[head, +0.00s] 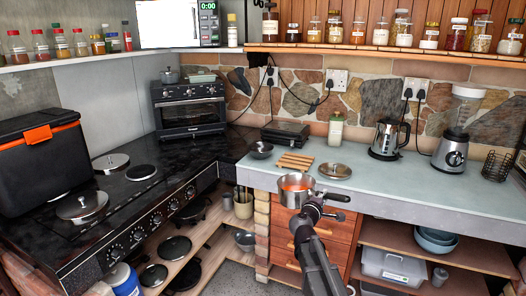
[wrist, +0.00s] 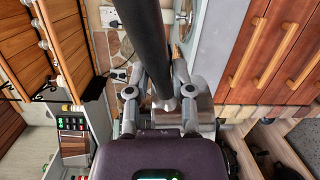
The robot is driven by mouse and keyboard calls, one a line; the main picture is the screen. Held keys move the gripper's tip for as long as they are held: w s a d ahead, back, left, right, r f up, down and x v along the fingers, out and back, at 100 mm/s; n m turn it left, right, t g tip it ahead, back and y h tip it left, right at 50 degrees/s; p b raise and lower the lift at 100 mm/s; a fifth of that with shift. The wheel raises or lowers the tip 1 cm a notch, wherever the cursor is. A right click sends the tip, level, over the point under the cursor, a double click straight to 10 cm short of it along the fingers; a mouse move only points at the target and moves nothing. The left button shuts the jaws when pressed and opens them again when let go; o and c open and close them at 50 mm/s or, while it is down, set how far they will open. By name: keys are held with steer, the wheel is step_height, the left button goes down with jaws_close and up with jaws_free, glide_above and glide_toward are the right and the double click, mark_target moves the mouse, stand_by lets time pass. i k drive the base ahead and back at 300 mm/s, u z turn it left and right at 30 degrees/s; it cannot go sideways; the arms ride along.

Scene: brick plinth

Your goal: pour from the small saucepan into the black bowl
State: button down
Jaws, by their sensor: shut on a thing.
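The small saucepan (head: 296,199) is metal, with orange-red contents showing inside. It is in the head view, held in front of the counter's front edge and looking roughly level. Its black handle points right. My gripper (head: 316,204) is shut on that handle; in the wrist view my gripper (wrist: 158,76) has a finger on each side of the dark handle (wrist: 143,40). The black bowl (head: 261,152) sits on the counter at the left, behind and left of the saucepan and apart from it. Its inside is too small to make out.
A wooden trivet (head: 294,161) and a round metal lid or plate (head: 335,171) lie on the counter (head: 385,185) behind the saucepan. A dark grill (head: 285,132), a bottle (head: 336,130), a kettle (head: 386,138) and a blender (head: 452,150) stand farther back. The counter's right front is clear.

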mark_target(260, 150)
steer(key=k, duration=1)
steer(key=z, duration=0.25)
steer(key=i, duration=1.7)
steer(key=u, duration=0.55)
